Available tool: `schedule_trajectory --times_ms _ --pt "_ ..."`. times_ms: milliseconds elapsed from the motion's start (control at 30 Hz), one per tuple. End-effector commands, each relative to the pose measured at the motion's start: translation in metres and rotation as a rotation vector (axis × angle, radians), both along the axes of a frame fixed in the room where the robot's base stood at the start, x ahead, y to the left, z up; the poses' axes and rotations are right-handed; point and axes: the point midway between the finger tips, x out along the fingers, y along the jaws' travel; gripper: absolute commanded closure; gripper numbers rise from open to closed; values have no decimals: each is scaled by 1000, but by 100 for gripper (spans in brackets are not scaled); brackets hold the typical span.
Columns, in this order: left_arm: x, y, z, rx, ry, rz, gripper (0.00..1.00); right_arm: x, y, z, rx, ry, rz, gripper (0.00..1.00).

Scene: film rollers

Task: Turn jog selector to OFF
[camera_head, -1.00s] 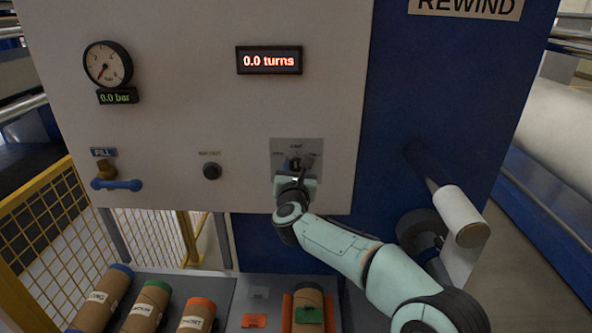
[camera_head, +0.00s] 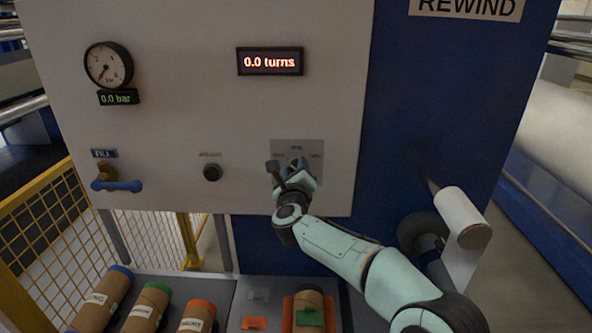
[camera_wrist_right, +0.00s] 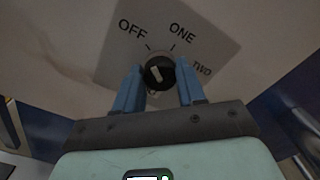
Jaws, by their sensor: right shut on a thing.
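The jog selector is a round black knob (camera_wrist_right: 158,73) with a white mark, on a grey plate labelled OFF, ONE and TWO (camera_wrist_right: 216,50) in the right wrist view. The white mark leans up and to the left, roughly towards the OFF side; its exact setting is hard to tell. My right gripper (camera_wrist_right: 159,66) has its blue fingers on both sides of the knob and is shut on it. In the head view, my right gripper (camera_head: 292,171) covers the knob, and the selector plate (camera_head: 310,147) shows above it. My left gripper is not in view.
A black button (camera_head: 211,172) and a blue fill valve handle (camera_head: 118,185) are left of the selector. A display (camera_head: 269,61) reads 0.0 turns; a gauge (camera_head: 108,65) is at upper left. Cardboard cores (camera_head: 147,307) lie below. A white roll (camera_head: 461,216) sticks out at right.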

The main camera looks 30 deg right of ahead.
Motion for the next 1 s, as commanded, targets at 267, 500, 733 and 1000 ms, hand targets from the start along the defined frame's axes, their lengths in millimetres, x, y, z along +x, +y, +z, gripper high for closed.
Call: schedule_trajectory --times_ms 267,500,733,1000 --pt "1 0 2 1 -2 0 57 0 0 1 -87 51 -1 91" --pt "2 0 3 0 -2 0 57 0 0 1 -110 65 -1 91" --pt "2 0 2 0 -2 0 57 0 0 1 -112 66 -1 91" --pt "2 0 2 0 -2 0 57 0 0 1 -111 66 0 35"
